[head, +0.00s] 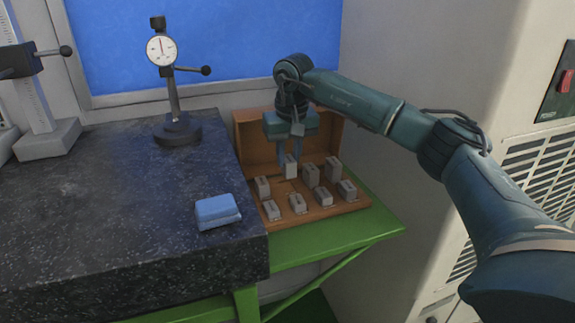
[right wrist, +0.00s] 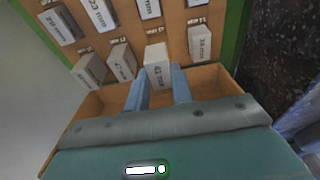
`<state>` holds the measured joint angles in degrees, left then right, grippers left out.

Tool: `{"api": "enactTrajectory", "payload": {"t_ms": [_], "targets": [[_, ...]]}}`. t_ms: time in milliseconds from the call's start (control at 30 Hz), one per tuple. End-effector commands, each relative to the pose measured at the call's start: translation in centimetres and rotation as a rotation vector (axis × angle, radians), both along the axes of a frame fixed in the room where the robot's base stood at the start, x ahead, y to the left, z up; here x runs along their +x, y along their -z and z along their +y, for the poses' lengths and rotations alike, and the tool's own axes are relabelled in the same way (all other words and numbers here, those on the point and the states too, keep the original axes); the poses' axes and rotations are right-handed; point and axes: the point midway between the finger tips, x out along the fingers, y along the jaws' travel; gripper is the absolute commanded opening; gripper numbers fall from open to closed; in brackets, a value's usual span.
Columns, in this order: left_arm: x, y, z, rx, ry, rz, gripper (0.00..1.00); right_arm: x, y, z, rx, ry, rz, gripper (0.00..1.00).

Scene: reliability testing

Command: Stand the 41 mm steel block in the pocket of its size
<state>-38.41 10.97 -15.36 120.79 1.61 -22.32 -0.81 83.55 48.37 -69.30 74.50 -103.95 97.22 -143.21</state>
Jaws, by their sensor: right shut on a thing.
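My right gripper (head: 289,160) points down over the back row of an open wooden case (head: 318,216). It is shut on a grey steel block (head: 291,168), which also shows between the fingers in the right wrist view (right wrist: 157,66). The block is upright and looks a little higher than its neighbours. Its marking is too small to read surely, and I cannot tell whether its foot is inside a pocket. Beside it in the back row stand a block on the left (head: 262,187) and two on the right (head: 310,175) (head: 333,169). My left gripper is out of view.
A pale cabinet (head: 430,70) is at right.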

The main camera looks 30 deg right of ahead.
Motion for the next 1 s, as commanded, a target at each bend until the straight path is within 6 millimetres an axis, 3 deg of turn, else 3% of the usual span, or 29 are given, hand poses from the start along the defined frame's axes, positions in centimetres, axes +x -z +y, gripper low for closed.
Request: {"api": "enactTrajectory", "payload": {"t_ms": [267, 367, 800, 833, 1000], "targets": [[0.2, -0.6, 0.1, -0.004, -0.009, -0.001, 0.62, 0.0, 3.3, 0.0, 0.001, 0.000, 0.001, 0.00], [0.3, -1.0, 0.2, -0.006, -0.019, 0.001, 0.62, 0.8, 3.6, -0.1, 0.003, 0.001, -0.003, 0.00], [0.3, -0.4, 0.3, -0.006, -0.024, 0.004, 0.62, 0.7, 4.5, -0.1, 0.001, 0.000, -0.001, 0.00], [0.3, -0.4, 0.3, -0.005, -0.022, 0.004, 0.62, 0.7, 4.6, -0.1, 0.000, 0.000, 0.001, 0.24], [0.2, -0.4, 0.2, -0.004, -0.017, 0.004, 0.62, 0.7, 4.5, -0.1, 0.000, 0.000, 0.000, 0.38]]}}
